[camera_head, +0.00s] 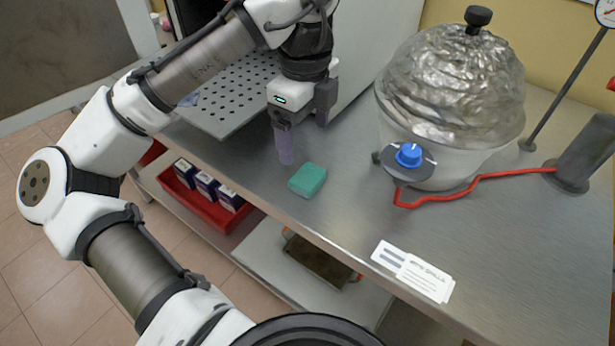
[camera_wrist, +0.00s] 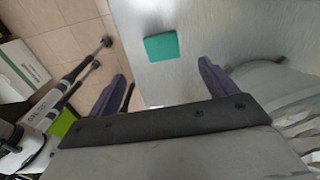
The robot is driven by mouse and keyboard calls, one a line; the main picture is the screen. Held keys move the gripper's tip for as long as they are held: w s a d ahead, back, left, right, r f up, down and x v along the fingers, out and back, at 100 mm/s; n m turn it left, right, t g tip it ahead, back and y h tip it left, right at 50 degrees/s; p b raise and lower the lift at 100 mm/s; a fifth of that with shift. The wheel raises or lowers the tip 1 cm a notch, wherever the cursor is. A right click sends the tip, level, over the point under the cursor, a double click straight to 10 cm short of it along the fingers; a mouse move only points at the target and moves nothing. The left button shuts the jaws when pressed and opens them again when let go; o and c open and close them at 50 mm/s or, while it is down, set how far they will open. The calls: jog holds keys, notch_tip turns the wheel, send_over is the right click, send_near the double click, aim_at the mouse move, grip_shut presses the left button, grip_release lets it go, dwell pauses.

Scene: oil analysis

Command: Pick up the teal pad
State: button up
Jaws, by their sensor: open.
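The teal pad (camera_head: 307,180) lies flat on the metal bench near its front edge. It also shows in the wrist view (camera_wrist: 161,47), beyond the fingers and about midway between them. My gripper (camera_head: 285,148) hangs above the bench, just behind and to the left of the pad in the head view. In the wrist view my gripper (camera_wrist: 160,85) has its two purple fingers spread wide with nothing between them. The fingers are apart from the pad.
A foil-covered dome vessel (camera_head: 450,85) with a blue knob (camera_head: 409,155) stands right of the pad. A red cable (camera_head: 470,184) runs to a stand (camera_head: 583,155). White labels (camera_head: 413,271) lie at the front edge. A red bin (camera_head: 205,195) with boxes sits below. Bench around the pad is clear.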

aim_at(308, 176)
jog(key=f, duration=0.9)
jog(key=shift+d+f, duration=0.25)
jog(key=shift+f, duration=0.15)
jog(key=c, duration=1.1)
jog(key=shift+o, duration=0.2)
jog(key=shift+r, duration=0.1)
notch_tip(308, 176, up, 20)
jog(key=p, duration=0.1)
jog(key=shift+p, duration=0.4)
jog(key=o, duration=0.4)
jog(key=shift+c, duration=0.2)
jog(key=c, duration=0.3)
